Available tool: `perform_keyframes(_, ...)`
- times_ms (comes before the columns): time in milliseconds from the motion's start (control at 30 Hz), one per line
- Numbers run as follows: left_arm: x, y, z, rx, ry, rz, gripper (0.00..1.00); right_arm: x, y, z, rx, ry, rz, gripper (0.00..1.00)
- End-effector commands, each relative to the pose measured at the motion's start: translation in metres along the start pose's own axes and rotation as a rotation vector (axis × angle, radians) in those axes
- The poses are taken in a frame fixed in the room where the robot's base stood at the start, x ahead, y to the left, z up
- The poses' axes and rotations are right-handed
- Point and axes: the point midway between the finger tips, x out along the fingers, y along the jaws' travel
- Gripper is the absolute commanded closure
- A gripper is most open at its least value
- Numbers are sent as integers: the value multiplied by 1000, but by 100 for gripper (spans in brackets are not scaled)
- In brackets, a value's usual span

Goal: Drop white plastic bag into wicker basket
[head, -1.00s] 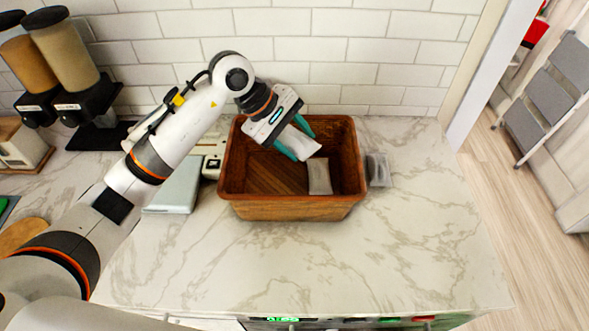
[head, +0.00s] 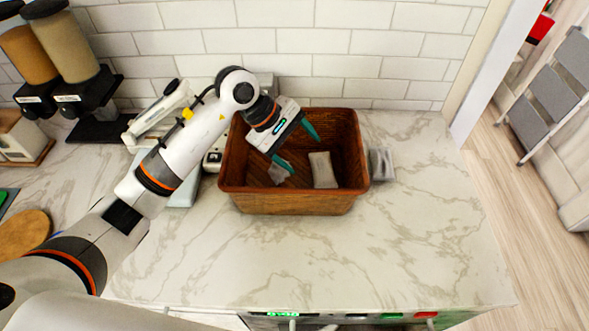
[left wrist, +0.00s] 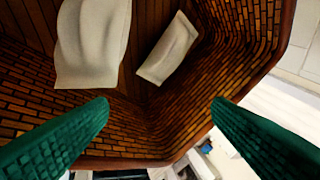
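The brown wicker basket (head: 290,203) stands on the counter against the wall. Two white plastic bags lie inside it: one (head: 323,170) right of centre and one (head: 279,172) at the left, partly hidden by a finger. Both also show on the basket floor in the left wrist view, one larger (left wrist: 92,40) and one smaller (left wrist: 168,48). My left gripper (head: 304,155) is over the basket, its green fingers apart and empty, tips reaching into the opening. A greyish packet (head: 381,164) lies on the counter just right of the basket. My right gripper is not seen.
A pale flat-based device (head: 180,185) stands left of the basket, partly behind my arm. Two dispensers (head: 68,60) stand at the back left. The marble counter (head: 400,240) is clear in front. A grey step ladder (head: 555,85) stands at the right.

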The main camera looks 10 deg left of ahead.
Motion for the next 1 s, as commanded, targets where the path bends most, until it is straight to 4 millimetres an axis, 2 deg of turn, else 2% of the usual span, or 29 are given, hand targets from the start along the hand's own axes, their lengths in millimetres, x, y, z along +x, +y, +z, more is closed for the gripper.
perform_keyframes(233,-1,0,0,0,-1,0,26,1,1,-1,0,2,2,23)
perform_keyframes(367,-12,0,2,1,-4,-3,26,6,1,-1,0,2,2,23)
perform_keyframes(800,-99,0,1,2,-3,-3,26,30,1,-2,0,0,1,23)
perform_keyframes(1000,-118,0,0,0,-1,-1,26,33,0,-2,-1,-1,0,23)
